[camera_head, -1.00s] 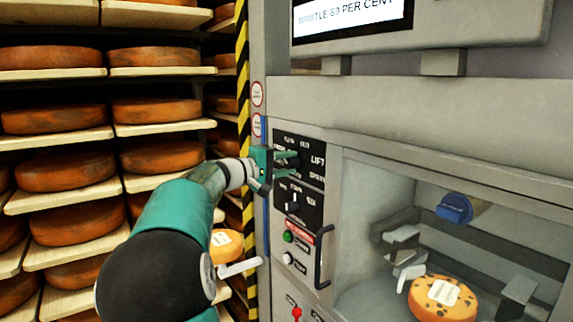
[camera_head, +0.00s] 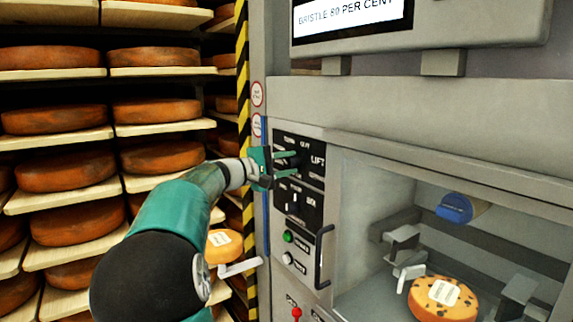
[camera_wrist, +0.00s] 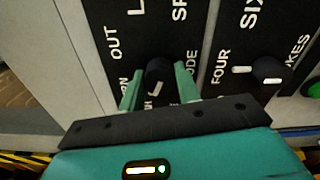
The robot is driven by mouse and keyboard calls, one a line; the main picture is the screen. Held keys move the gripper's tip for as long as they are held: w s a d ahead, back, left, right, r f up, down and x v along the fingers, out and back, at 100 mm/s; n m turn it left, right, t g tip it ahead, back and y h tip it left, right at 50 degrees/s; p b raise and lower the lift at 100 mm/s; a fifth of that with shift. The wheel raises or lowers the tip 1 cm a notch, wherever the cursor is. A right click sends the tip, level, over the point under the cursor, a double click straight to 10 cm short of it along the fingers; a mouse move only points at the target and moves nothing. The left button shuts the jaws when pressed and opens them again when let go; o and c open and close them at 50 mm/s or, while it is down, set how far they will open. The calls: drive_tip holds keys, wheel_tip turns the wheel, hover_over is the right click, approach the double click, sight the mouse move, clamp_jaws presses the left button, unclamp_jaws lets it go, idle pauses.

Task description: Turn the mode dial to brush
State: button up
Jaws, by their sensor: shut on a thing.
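The mode dial (camera_wrist: 160,72) is a black knob on the black panel at the machine's left. In the wrist view it sits between the two green fingers of my gripper (camera_wrist: 159,88), which is shut on it. The dial's white mark points down toward a partly hidden label ending in H. Labels OUT, part of LIFT and part of MODE show around it. In the head view my gripper (camera_head: 287,164) reaches the panel from the left, and its fingers mostly cover the dial.
A second black dial (camera_wrist: 268,70), with FOUR and SIX near it, is close on the right. Green (camera_head: 288,236) and white buttons and a dark handle (camera_head: 322,258) are below. A cheese wheel (camera_head: 443,298) lies in the open chamber under a blue part (camera_head: 455,208). Cheese shelves stand left.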

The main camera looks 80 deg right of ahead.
drive_tip(key=o, duration=1)
drive_tip(key=shift+c, duration=0.2)
drive_tip(key=v, duration=1.3)
drive_tip(key=shift+w+a, duration=0.3)
